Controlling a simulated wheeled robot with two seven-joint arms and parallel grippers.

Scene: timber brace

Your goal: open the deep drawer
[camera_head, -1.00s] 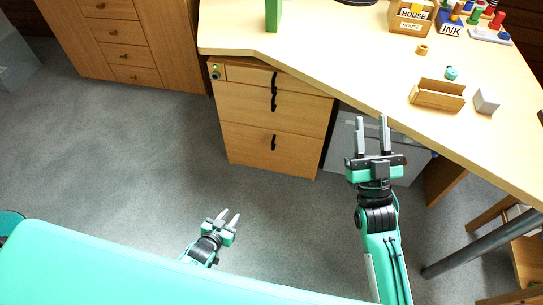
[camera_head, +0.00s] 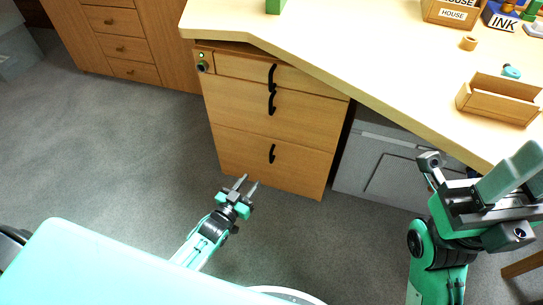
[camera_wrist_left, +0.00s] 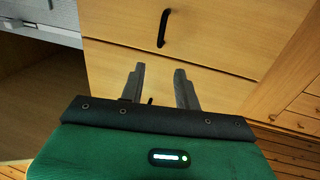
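The wooden drawer cabinet (camera_head: 240,115) stands under the desk with its fronts shut. The bottom front, the deep drawer (camera_head: 240,160), is the tallest and has a black upright handle (camera_head: 271,153). My left gripper (camera_head: 246,186) is open and empty, low in front of the cabinet, its fingers toward the deep drawer and apart from its handle. The left wrist view appears upside down; a black handle (camera_wrist_left: 163,28) shows beyond the open fingers (camera_wrist_left: 160,80). My right gripper (camera_head: 510,185) is at the right, close to the camera; its fingertips are unclear.
The desk top (camera_head: 340,45) overhangs the cabinet and carries a wooden box (camera_head: 500,98) and other small items. A grey case (camera_head: 385,165) stands right of the cabinet. Another drawer unit (camera_head: 120,45) is at the back left. The grey floor at left is clear.

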